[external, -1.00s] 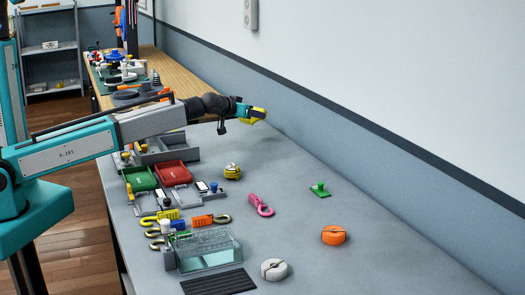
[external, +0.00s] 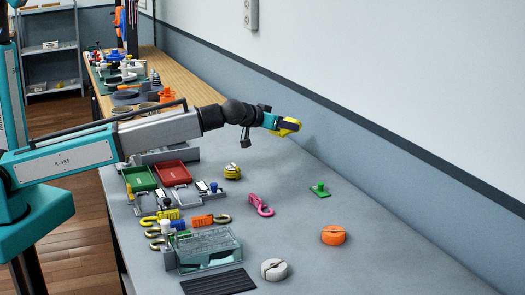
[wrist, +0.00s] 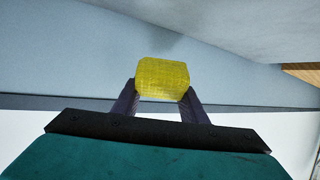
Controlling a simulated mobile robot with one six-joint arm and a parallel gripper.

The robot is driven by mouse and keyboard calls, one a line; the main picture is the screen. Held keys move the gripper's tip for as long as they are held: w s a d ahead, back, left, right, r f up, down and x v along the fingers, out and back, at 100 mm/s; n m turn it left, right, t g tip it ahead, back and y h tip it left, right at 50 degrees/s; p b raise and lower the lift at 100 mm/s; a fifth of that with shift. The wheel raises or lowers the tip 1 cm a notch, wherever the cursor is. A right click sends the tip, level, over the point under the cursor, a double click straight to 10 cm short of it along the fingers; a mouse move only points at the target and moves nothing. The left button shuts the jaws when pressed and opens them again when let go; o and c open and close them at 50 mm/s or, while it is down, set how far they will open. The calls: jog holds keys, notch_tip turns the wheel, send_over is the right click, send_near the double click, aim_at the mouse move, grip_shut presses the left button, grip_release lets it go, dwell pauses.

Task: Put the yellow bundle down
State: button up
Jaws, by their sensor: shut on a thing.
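The yellow bundle (external: 289,125) is at the end of my arm in the external view, above the far part of the grey table and near the wall. It also shows in the wrist view as a woven yellow block (wrist: 162,79). My gripper (wrist: 162,93) is shut on it, with one dark finger on each side. The bundle appears clear of the tabletop. In the external view the gripper (external: 282,125) points to the right and slightly down.
Below on the grey table (external: 310,270) are a yellow-black roll (external: 232,172), a pink hook (external: 261,205), a green knobbed piece (external: 319,189), an orange roll (external: 333,235) and a white roll (external: 273,269). Trays and a clear box (external: 208,250) stand left. The right side has free room.

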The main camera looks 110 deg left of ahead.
jog(key=shift+f, duration=0.1)
dwell(0.3)
send_over(284, 163)
jog(key=shift+a+f, duration=0.1)
jog(key=shift+f, duration=2.95)
jog(key=shift+f+p, duration=0.4)
jog(key=shift+f, duration=1.45)
jog(key=shift+f, duration=0.15)
jog(key=o, duration=1.1)
jog(key=shift+c, duration=0.2)
jog(key=shift+r, duration=0.2)
jog(key=shift+b+v, duration=0.7)
jog(key=shift+v, duration=5.3)
